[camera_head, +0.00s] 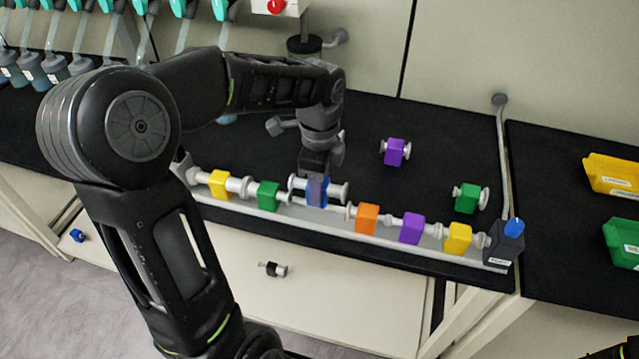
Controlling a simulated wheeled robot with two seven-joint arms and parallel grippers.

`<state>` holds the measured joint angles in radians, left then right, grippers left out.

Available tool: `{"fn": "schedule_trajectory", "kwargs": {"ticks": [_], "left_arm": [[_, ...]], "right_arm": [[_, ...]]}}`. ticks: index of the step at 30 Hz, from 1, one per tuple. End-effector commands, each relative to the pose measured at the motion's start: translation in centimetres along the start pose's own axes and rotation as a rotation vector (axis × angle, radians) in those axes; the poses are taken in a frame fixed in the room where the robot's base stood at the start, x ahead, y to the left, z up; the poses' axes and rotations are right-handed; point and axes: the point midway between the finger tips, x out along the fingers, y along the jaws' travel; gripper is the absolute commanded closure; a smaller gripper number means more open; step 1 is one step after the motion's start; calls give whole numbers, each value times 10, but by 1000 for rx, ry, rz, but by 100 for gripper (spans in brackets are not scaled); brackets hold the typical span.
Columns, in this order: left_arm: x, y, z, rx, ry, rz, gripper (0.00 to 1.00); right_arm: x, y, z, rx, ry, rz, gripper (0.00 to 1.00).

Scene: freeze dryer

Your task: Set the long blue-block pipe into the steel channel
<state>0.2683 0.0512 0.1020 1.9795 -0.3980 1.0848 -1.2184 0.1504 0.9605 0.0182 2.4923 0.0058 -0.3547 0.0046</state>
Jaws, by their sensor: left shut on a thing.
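The steel channel (330,234) runs along the front of the black bench top. It holds a row of white pipes with coloured blocks: yellow (219,184), green (268,195), orange (367,218), purple (411,228) and another yellow (458,238). My left gripper (317,178) points down and is shut on the blue block of the long blue-block pipe (340,193). The pipe lies roughly along the channel, over the gap between the green and orange blocks. I cannot tell whether it touches the channel. The fingers partly hide the block. My right gripper is not in view.
A loose purple-block pipe (395,152) and a loose green-block pipe (467,198) lie behind the channel. A dark block with a blue knob (513,228) stands at the channel's right end. Yellow (612,174) and green (622,243) bins stand at right. Flasks line the back left.

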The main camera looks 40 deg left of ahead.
Motion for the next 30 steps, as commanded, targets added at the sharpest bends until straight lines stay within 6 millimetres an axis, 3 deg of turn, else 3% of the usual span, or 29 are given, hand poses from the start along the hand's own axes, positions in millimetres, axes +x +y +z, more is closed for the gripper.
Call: {"fn": "schedule_trajectory", "kwargs": {"ticks": [30], "left_arm": [[12,0,0,0,0,-1,100]], "right_arm": [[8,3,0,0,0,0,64]]}}
